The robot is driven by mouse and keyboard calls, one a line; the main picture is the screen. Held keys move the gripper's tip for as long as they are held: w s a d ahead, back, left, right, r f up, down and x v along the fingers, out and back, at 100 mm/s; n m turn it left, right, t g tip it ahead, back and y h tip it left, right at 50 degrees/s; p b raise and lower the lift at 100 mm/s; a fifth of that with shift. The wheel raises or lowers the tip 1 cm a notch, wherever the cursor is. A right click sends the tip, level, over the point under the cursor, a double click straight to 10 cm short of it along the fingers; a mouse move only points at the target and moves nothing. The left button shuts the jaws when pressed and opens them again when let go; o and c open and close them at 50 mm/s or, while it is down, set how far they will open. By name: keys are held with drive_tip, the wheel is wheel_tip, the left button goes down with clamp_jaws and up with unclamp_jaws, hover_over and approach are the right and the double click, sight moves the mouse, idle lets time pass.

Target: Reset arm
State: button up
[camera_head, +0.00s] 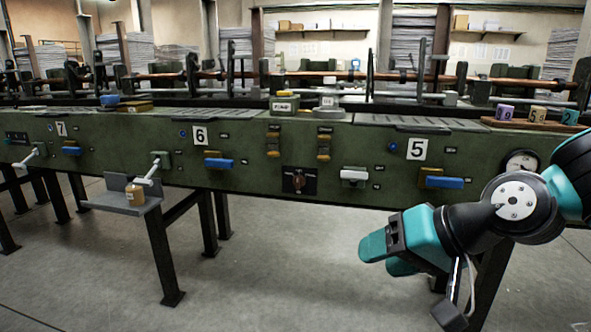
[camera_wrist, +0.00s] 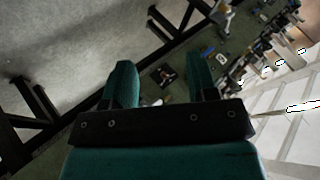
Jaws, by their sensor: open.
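My gripper (camera_head: 385,255) hangs at the lower right of the head view, in front of the long green machine (camera_head: 240,180). It points left and is apart from the machine. In the wrist view my gripper's two teal fingers (camera_wrist: 162,85) stand apart with nothing between them. The machine's green panel and dark legs show beyond the fingers there. My arm reaches in from the right edge of the head view.
The panel bears blue handles (camera_head: 440,182), a white handle (camera_head: 353,175) and a black rotary switch (camera_head: 299,180). The floor (camera_head: 270,270) below is clear.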

drive_tip(key=s+d+r+n+g+h+p, duration=0.15)
drive_tip(key=s+n+g+h, duration=0.4)
drive_tip(key=s, duration=1.05)
wheel_tip(320, 180, up, 26)
drive_tip(key=n+y+p, duration=0.1)
drive_tip(key=p, duration=2.4)
drive_tip(key=shift+w+d+y, duration=0.2)
drive_tip(key=shift+w+y, duration=0.15)
drive_tip(key=shift+f, duration=0.1)
